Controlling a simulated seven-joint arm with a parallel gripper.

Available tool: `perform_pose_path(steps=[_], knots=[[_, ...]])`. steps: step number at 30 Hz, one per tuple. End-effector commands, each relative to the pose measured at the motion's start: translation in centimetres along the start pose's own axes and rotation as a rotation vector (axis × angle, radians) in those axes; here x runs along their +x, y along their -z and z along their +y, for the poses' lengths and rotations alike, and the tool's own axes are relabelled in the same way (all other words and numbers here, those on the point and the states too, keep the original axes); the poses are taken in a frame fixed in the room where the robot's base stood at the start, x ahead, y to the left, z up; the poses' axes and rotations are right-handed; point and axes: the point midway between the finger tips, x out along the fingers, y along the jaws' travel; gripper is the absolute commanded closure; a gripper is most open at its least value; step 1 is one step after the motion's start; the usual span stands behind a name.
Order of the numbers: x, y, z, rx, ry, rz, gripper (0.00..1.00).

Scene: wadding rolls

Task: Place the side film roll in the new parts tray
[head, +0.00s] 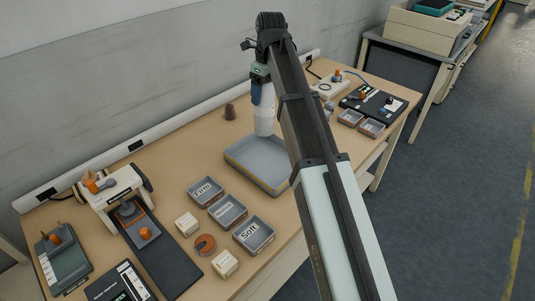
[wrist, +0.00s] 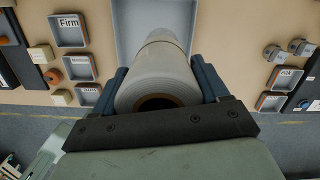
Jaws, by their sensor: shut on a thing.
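My gripper (head: 262,95) is shut on a pale grey-white roll (head: 265,121), which I take to be the side film roll. In the wrist view the roll (wrist: 160,72) lies between the two blue fingers, its dark brown core facing the camera. In the head view it hangs roughly upright at the back part of the large grey tray (head: 247,171), which I take to be the new parts tray. The tray also shows behind the roll in the wrist view (wrist: 128,30). Whether the roll's lower end touches the tray floor I cannot tell.
Small bins labelled "Firm" (head: 205,192) and "Soft" (head: 254,234), with another between them, stand left of the tray. A white machine (head: 115,195) is at far left. Two small bins (head: 371,128) are at right.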

Motion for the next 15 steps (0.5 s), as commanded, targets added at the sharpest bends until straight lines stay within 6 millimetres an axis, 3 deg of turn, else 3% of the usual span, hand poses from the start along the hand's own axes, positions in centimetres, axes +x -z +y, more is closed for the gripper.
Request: perform_pose_path(steps=[1,5,15], knots=[[0.3,1.3,1.1,-0.005,0.000,-0.001,1.00],[0.8,2.5,2.3,-0.018,-0.001,-0.001,1.00],[2.3,3.4,3.0,-0.056,-0.007,0.000,1.00]])
